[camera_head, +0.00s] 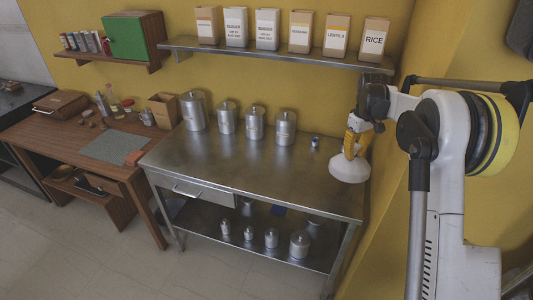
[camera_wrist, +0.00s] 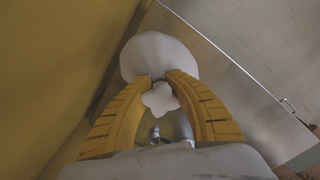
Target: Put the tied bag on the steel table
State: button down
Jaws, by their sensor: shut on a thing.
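The tied bag (camera_head: 348,169) is white and rounded, with its gathered neck upward. My gripper (camera_head: 352,150), with yellow fingers, is shut on the neck. In the wrist view the two fingertips (camera_wrist: 160,78) close around the neck, the tied top (camera_wrist: 160,98) sticks up between them, and the bag body (camera_wrist: 158,52) bulges out beyond. The bag is at the right end of the steel table (camera_head: 250,165), near the yellow side wall. I cannot tell whether its underside touches the tabletop. The steel tabletop also shows in the wrist view (camera_wrist: 225,85).
Several steel canisters (camera_head: 255,123) stand along the back of the table. A small dark item (camera_head: 314,142) stands left of my gripper. A wall shelf (camera_head: 280,52) with labelled boxes hangs above. The middle and front of the tabletop are clear. A wooden table (camera_head: 70,140) stands left.

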jog(key=w+a+f+b, duration=0.1)
jog(key=a+f, duration=0.2)
jog(key=w+a+f+b, duration=0.2)
jog(key=a+f, duration=0.1)
jog(key=f, duration=0.1)
jog(key=w+a+f+b, duration=0.2)
jog(key=a+f, duration=0.2)
jog(key=shift+w+a+f, duration=0.1)
jog(key=shift+w+f, duration=0.15)
jog(key=shift+r, duration=0.1)
jog(key=c, duration=1.4)
grip_release()
jog(key=shift+s, duration=0.1)
